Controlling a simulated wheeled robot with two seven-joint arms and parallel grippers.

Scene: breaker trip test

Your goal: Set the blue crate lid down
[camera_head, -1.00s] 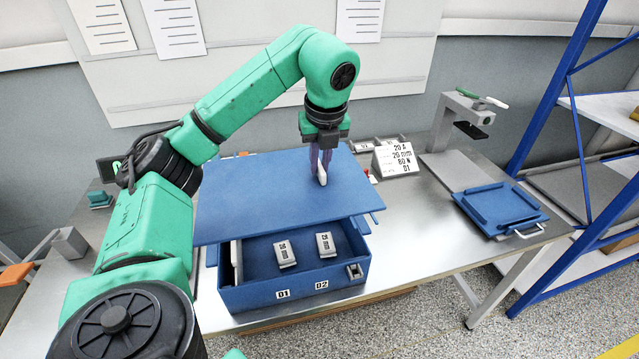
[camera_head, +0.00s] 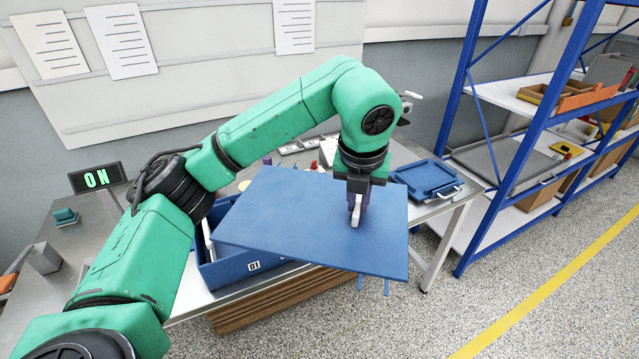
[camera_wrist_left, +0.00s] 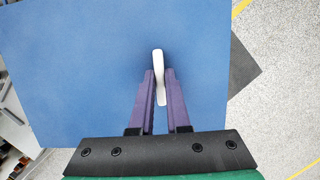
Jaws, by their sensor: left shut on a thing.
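The blue crate lid (camera_head: 290,215) is a flat blue panel with a pale handle. My left gripper (camera_head: 356,212) is shut on that handle and holds the lid up, partly over the blue crate (camera_head: 225,272) and partly past the table's front edge. In the left wrist view the purple fingers (camera_wrist_left: 158,92) close on the white handle, and the lid (camera_wrist_left: 70,70) fills most of the picture. My right gripper is not in view.
The steel table (camera_head: 188,305) has some bare surface left of the crate. A blue tray (camera_head: 425,178) with a handle lies at its right end. Blue shelving (camera_head: 500,150) stands further right, with open floor in front. A display (camera_head: 97,178) reads ON.

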